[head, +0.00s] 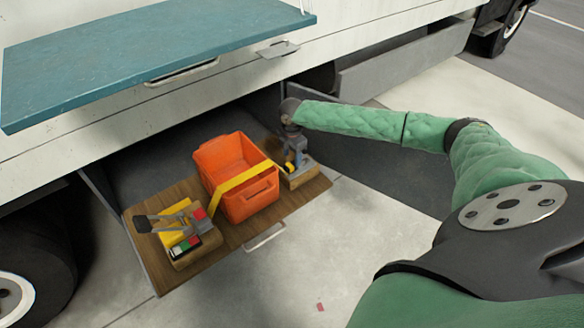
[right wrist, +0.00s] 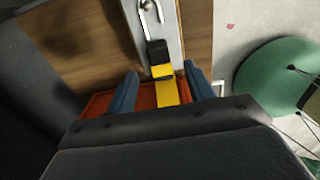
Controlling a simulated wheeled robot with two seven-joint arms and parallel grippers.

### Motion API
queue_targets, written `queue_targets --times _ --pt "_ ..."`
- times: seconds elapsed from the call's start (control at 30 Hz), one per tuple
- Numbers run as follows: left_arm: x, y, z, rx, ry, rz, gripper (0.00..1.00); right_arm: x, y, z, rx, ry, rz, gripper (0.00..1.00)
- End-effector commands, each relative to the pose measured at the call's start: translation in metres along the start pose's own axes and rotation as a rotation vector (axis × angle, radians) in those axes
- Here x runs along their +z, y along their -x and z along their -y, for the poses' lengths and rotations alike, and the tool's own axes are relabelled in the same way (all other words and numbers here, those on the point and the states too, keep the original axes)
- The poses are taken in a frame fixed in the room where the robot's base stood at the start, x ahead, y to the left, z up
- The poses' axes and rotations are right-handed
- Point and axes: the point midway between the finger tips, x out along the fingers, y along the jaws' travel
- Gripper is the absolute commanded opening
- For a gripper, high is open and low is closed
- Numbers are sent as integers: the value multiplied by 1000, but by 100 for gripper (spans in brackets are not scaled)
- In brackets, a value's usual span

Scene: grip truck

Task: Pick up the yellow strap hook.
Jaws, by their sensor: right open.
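A yellow strap (head: 240,181) runs across an orange crate (head: 246,206) on a wooden drawer board (head: 228,234). In the right wrist view the strap (right wrist: 166,92) ends in a black fitting (right wrist: 157,52) with a silver hook (right wrist: 150,13), lying over a light grey strip. In the head view my right gripper (head: 295,163) is at the strap's right end, just beyond the crate, and hides the hook. In the right wrist view my right gripper (right wrist: 161,70) is open, its blue fingers on either side of the strap, seemingly not touching it. My left gripper is not in view.
A blue-green panel (head: 150,55) juts out above the drawer at upper left. A block with yellow, red and grey parts (head: 180,231) stands left of the crate. The truck's side is behind, a wheel (head: 30,275) at left.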

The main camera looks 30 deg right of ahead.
Motion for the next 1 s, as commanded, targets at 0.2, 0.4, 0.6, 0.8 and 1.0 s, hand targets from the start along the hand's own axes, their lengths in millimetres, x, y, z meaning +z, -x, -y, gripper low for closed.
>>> queue_targets --times 0.2,0.4,0.6,0.8,1.0 --pt "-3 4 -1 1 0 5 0 -2 -19 1 -3 0 0 53" --pt "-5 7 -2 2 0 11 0 -3 -46 1 -2 0 0 53" --pt "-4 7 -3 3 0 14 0 -2 -52 1 -1 0 1 53" --pt "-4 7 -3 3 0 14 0 -2 -52 0 -1 -1 1 31" --pt "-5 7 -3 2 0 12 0 -2 -51 0 0 -1 1 2"
